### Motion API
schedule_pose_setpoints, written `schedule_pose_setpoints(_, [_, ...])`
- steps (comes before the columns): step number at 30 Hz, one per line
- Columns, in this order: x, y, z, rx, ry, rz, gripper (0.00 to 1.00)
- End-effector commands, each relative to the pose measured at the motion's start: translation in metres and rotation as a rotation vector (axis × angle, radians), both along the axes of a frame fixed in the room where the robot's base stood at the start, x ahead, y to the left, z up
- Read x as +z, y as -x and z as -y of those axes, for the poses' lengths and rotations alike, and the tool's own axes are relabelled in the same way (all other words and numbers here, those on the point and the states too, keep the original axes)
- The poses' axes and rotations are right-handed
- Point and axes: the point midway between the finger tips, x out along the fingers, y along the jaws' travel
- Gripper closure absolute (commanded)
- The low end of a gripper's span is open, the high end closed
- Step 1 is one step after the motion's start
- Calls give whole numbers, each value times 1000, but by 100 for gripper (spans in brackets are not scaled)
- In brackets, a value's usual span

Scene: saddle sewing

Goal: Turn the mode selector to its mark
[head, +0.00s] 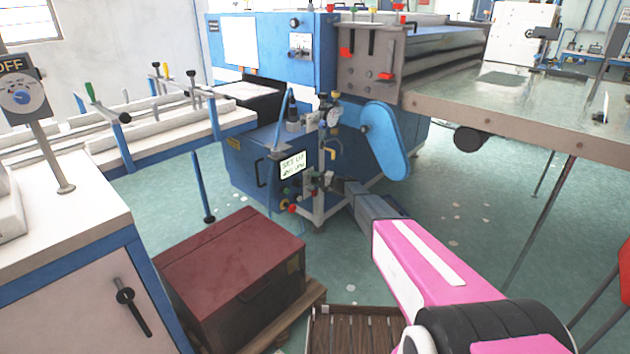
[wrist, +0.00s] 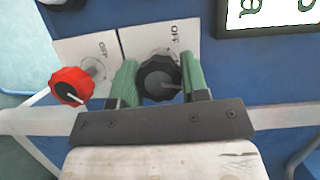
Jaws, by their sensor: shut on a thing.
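The black knob (wrist: 160,84), apparently the mode selector, sits in front of a white plate (wrist: 140,38) marked OFF on the blue machine. A light pointer line on it points to the right in the wrist view. My gripper (wrist: 158,76) has its green fingers on the left and right sides of this knob, shut on it. I cannot make out the selector's target mark. In the head view my arm reaches to the machine's lower front, and the fingers are too small to tell there.
A red knob (wrist: 70,86) on its own OFF plate is just left of my gripper. A lit display (head: 292,166) reading SET UP is above. A dark red chest (head: 232,265) stands on the floor in front. A blue guard (head: 386,140) is right of the display.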

Motion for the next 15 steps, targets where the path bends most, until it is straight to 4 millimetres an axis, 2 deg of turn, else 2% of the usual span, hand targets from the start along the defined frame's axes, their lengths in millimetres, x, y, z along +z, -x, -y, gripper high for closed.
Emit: schedule_pose_setpoints(15, [-2,0,0,-1,-299,-383,82])
